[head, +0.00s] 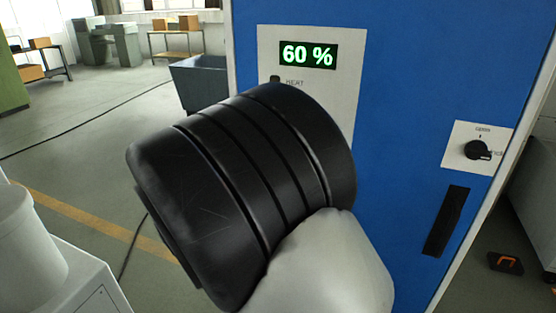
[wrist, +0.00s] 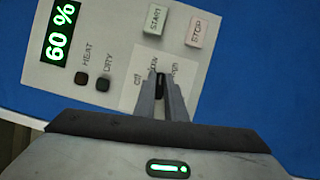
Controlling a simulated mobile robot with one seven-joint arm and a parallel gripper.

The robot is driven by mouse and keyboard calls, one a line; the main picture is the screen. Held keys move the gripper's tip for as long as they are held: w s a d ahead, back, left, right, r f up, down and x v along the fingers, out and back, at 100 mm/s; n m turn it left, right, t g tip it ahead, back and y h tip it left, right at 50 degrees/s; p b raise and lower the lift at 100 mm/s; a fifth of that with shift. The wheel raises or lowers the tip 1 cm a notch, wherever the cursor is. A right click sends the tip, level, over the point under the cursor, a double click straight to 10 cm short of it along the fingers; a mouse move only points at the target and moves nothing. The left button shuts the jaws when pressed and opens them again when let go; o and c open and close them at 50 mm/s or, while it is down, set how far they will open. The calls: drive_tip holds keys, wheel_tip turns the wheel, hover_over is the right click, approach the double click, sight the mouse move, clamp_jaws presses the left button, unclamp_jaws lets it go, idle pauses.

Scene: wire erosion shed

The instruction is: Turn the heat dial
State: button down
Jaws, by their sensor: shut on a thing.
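The heat dial (wrist: 159,86) is a small black knob on a pale plate in the wrist view, with partly covered lettering around it. My gripper (wrist: 160,82) is shut on the knob, one grey finger on each side. In the head view my black wrist hides the dial and the fingers. The green display (head: 308,55) reads 60 % on the grey panel (head: 348,85); it also shows in the wrist view (wrist: 61,32).
The panel is on a blue cabinet (head: 410,60). START (wrist: 155,19) and STOP (wrist: 199,30) buttons sit close to my fingers. Another black knob (head: 477,150) and a dark handle slot (head: 446,221) are at the cabinet's right. Open floor lies to the left, with a cable across it.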

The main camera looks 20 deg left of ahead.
drive_tip(key=m+g+y+b, duration=0.1)
drive_tip(key=m+b, duration=0.2)
drive_tip(key=b, duration=0.1)
drive_tip(key=m+g+y+b, duration=0.1)
drive_tip(key=m+b, duration=0.2)
drive_tip(key=b, duration=0.2)
drive_tip(key=shift+f+m, duration=0.15)
drive_tip(key=shift+m, duration=0.15)
drive_tip(key=shift+b, duration=0.3)
drive_tip(key=c, duration=1.8)
unclamp_jaws()
drive_tip(key=v, duration=0.6)
drive_tip(key=p+v, duration=0.1)
drive_tip(key=v, duration=0.4)
drive_tip(key=p+v, duration=0.1)
drive_tip(key=v, duration=0.5)
drive_tip(key=shift+s+a+r, duration=0.15)
drive_tip(key=shift+s+r, duration=0.05)
drive_tip(key=shift+r, duration=0.15)
